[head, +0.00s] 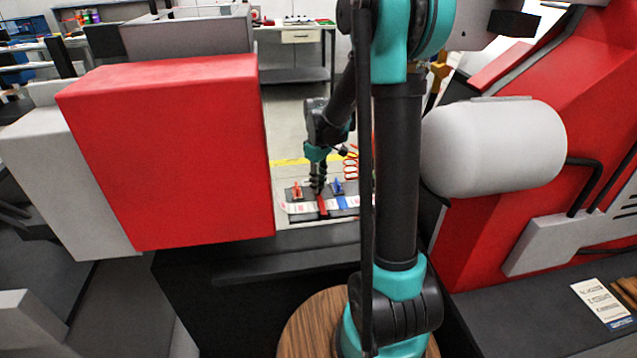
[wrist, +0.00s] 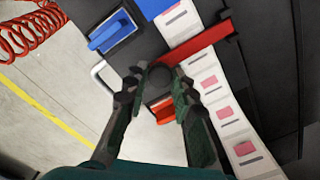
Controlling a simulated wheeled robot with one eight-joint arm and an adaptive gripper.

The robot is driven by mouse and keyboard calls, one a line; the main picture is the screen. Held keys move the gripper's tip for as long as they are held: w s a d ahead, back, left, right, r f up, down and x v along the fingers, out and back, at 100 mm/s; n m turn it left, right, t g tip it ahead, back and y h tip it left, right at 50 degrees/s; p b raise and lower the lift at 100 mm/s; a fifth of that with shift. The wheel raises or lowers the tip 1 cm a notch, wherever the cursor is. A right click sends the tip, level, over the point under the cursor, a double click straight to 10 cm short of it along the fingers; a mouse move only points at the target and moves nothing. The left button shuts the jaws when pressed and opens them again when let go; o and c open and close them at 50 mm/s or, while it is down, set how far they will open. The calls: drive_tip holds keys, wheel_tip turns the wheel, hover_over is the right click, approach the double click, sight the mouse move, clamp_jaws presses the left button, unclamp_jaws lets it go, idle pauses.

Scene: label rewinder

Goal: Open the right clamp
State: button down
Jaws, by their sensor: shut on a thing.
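In the wrist view a red clamp bar (wrist: 208,40) lies across the white label strip (wrist: 210,85), with a round black knob (wrist: 160,74) at its near end. My gripper (wrist: 159,82) has its fingers on both sides of this knob and is shut on it. A blue clamp bar (wrist: 153,7) is partly visible at the top edge. In the head view my gripper (head: 318,188) points down at the red bar (head: 322,206), and the blue bar (head: 343,202) lies to its right. The contact is too small to see there.
A blue lever (wrist: 110,33) and a red lever (wrist: 165,108) sit beside the bars in the wrist view. A coiled red hose (wrist: 28,32) is at the upper left. In the head view a large red box (head: 175,150) stands left and a white cylinder (head: 500,147) right.

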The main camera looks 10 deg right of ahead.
sight(320, 197)
drive_tip(key=shift+r, duration=0.1)
idle(0.3)
drive_tip(key=shift+s+r+t, duration=1)
drive_tip(key=shift+r+t, duration=0.1)
drive_tip(key=shift+t, duration=0.4)
drive_tip(key=s+t, duration=0.1)
drive_tip(key=s+r+t, duration=0.1)
drive_tip(key=t, duration=0.1)
drive_tip(key=s+r+t, duration=0.1)
drive_tip(key=shift+s+r+t, duration=0.25)
drive_tip(key=shift+s+t, duration=0.05)
drive_tip(key=s+t, duration=0.1)
drive_tip(key=s, duration=0.1)
drive_tip(key=s+r+t, duration=0.1)
drive_tip(key=s+t, duration=0.1)
drive_tip(key=shift+s, duration=0.25)
drive_tip(key=shift+w+r, duration=0.1)
drive_tip(key=c, duration=1.3)
unclamp_jaws()
drive_tip(key=shift+o, duration=0.2)
